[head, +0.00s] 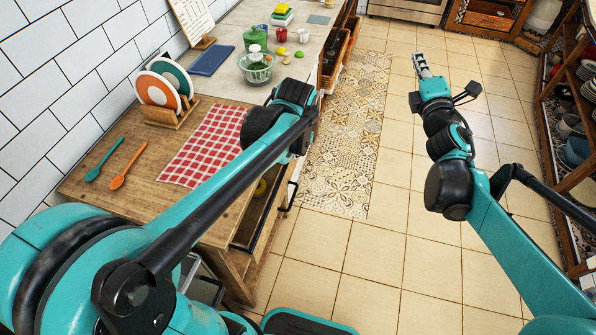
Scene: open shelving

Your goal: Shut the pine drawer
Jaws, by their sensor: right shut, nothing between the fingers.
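The pine drawer (268,222) sits under the near wooden counter and stands pulled out. Its black handle (289,196) faces the aisle, and a little of its inside shows with something yellow in it.
The wooden counter (140,180) holds a checked cloth (205,145), two spoons and a plate rack (170,115). Further brown drawers (335,62) jut out beyond. Shelving (570,110) with dishes lines the right.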

